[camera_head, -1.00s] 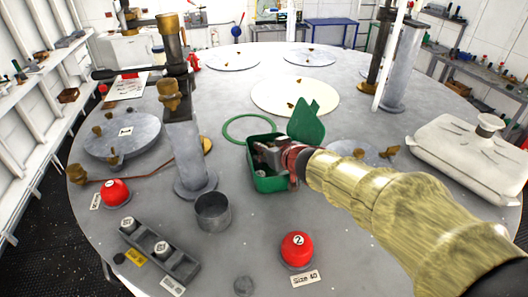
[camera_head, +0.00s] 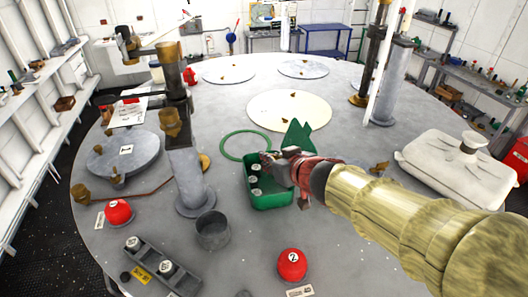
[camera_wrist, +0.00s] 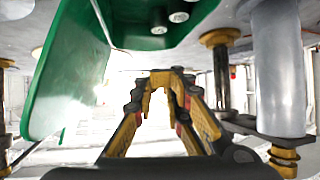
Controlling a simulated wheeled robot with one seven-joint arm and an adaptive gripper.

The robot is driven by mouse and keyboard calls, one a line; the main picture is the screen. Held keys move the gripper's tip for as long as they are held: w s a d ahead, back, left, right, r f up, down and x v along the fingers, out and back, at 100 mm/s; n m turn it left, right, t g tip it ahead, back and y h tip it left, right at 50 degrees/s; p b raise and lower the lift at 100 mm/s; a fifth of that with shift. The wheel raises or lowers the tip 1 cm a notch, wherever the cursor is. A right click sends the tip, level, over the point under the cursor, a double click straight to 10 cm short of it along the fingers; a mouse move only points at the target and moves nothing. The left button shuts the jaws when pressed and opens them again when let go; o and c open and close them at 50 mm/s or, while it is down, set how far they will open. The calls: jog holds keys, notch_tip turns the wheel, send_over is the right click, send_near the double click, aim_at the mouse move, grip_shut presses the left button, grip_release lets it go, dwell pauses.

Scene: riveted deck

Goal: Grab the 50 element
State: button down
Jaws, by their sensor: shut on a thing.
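An open green box (camera_head: 271,207) stands mid-table, its green lid (camera_head: 298,137) raised behind it. Several white-capped elements (camera_head: 255,180) stand upright along its left side, their sizes unreadable. My gripper (camera_head: 268,158) is over the box's back part, to the right of the elements. In the wrist view my gripper (camera_wrist: 160,78) has its yellow fingers drawn together at the tips. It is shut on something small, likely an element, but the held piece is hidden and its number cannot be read. Two caps (camera_wrist: 170,24) and a green panel (camera_wrist: 70,75) show above and left.
A grey cup (camera_head: 213,232) and a metal post (camera_head: 187,178) stand left of the box. A red knob marked 2 (camera_head: 292,264) is in front, a grey block with white caps (camera_head: 150,263) at front left. A pale lidded case (camera_head: 455,167) is at right.

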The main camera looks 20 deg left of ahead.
jog(key=p+v, duration=0.1)
jog(key=v, duration=0.5)
jog(key=shift+s+p, duration=0.35)
jog(key=shift+s, duration=0.2)
jog(key=shift+f, duration=0.15)
jog(key=c, duration=0.5)
grip_release()
